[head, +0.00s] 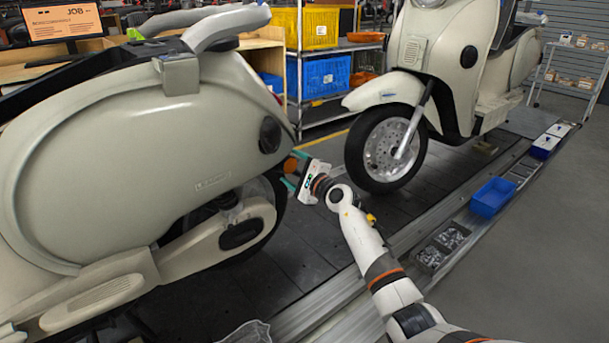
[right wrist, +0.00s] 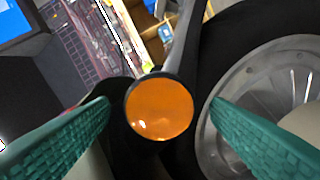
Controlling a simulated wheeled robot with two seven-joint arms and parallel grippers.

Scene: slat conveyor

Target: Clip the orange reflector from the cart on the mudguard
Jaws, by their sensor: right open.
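The orange reflector (right wrist: 160,106) is a round disc with a black rim, in the middle of the right wrist view, facing the camera. In the head view it shows as a small orange spot (head: 290,165) at the rear of the near scooter. Black parts (right wrist: 122,128) lie right behind it; I cannot tell the mudguard's outline or how firmly the reflector sits. My right gripper (head: 292,171) is open, its green fingers on either side of the reflector with gaps visible. The left gripper is not in view.
The near cream scooter (head: 130,150) fills the left, its rear wheel (right wrist: 270,100) close to the right finger. Another scooter (head: 450,70) stands behind on the slat conveyor (head: 320,235). A blue bin (head: 492,197) and small parts trays line its edge. The grey floor at right is clear.

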